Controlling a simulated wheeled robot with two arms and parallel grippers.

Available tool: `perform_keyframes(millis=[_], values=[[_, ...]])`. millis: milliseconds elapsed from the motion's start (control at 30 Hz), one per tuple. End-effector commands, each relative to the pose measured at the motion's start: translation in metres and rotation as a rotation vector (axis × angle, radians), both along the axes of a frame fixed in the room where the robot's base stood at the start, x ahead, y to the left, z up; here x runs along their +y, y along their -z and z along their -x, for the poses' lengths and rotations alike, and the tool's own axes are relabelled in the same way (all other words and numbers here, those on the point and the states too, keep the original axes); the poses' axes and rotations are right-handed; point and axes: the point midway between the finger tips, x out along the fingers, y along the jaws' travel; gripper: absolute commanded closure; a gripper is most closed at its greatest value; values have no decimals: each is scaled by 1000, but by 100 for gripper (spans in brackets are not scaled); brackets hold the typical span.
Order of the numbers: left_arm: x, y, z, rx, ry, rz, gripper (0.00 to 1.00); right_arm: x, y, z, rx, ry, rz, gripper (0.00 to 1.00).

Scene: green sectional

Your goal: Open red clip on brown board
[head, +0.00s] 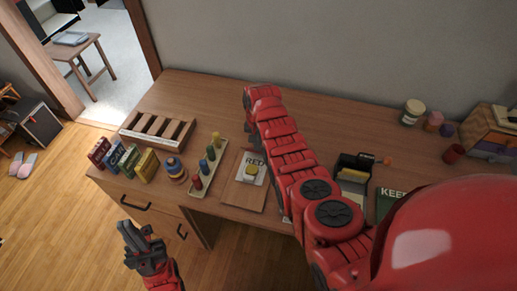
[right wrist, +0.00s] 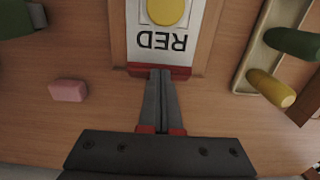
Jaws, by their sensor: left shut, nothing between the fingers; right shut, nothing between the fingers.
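The brown board (head: 238,196) lies on the desk and bears a white sheet marked RED (head: 256,160) with a yellow round piece (head: 252,170) on it. The red clip (right wrist: 182,71) shows in the right wrist view as a red strip across the edge of the sheet, by the RED lettering. My right gripper (right wrist: 160,72) is shut and empty, its fingertips at the middle of the clip; contact cannot be told. My left gripper (head: 136,238) is shut and empty, low in front of the desk.
A peg tray (head: 214,172) stands left of the board, with stacked rings (head: 175,169), small boxes (head: 147,165) and a slotted rack (head: 157,132) beyond. A pink block (right wrist: 68,91) lies near the right gripper.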

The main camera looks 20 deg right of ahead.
Motion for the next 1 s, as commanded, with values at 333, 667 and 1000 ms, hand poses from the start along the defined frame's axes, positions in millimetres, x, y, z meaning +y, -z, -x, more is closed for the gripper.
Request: perform_keyframes(millis=[333,667,1000], values=[[0,-22,0,0,0,0,100,6,-8,9,3,0,-1,100],[0,-30,0,0,0,0,100,7,-18,9,-3,0,-1,100],[0,-46,0,0,0,0,100,7,-48,10,1,0,-1,100]])
